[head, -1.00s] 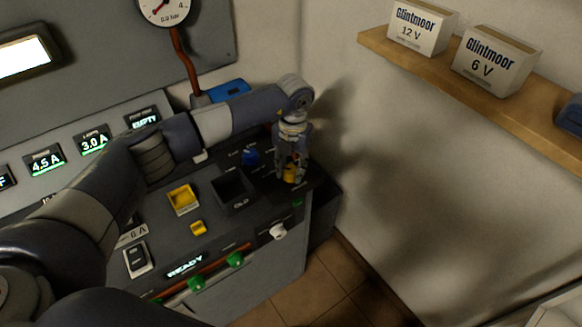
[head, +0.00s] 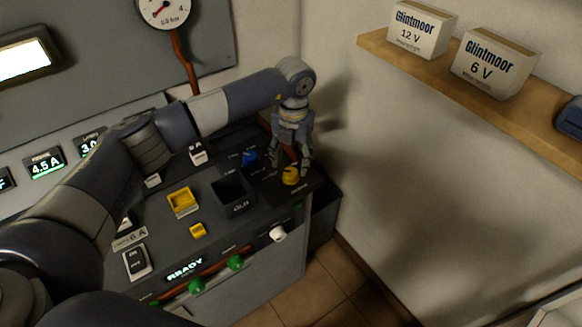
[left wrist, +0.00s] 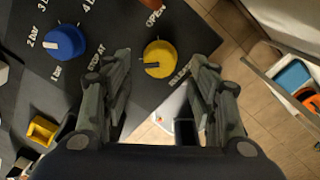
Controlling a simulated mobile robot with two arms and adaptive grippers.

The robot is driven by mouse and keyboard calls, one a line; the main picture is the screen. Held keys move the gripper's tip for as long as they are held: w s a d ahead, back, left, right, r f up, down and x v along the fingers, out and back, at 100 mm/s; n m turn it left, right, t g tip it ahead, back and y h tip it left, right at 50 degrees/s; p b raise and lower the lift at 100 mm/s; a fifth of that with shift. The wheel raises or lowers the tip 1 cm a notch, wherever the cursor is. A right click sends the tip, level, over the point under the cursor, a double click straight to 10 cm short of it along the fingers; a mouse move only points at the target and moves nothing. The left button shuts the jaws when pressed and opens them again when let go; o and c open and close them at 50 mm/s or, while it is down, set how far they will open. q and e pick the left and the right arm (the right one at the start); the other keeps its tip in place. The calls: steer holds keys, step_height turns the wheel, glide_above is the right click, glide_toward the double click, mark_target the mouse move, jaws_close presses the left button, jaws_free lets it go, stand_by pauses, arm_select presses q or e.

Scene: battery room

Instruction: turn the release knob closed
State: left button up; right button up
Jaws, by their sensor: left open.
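The yellow release knob (head: 291,176) sits near the right end of the dark console top. In the left wrist view the yellow knob (left wrist: 159,58) shows between the two fingers, with the word OPEN above it and partly hidden lettering near the right finger. A pale mark on the knob points to the left in that view. My left gripper (head: 290,167) is open and empty, with its fingers above the knob. The open left gripper also shows in the left wrist view (left wrist: 160,60). My right gripper does not show.
A blue knob (head: 249,158) with bar markings stands left of the yellow one. A dark square well (head: 232,195) and a yellow square frame (head: 183,201) lie farther left. A white knob (head: 278,233) sticks out of the front. A wall stands to the right.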

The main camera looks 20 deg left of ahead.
mark_target(292, 173)
arm_select(q)
step_height(292, 173, up, 8)
steer(key=shift+f, duration=0.2)
steer(key=shift+s+d+f, duration=0.1)
stand_by(0.4)
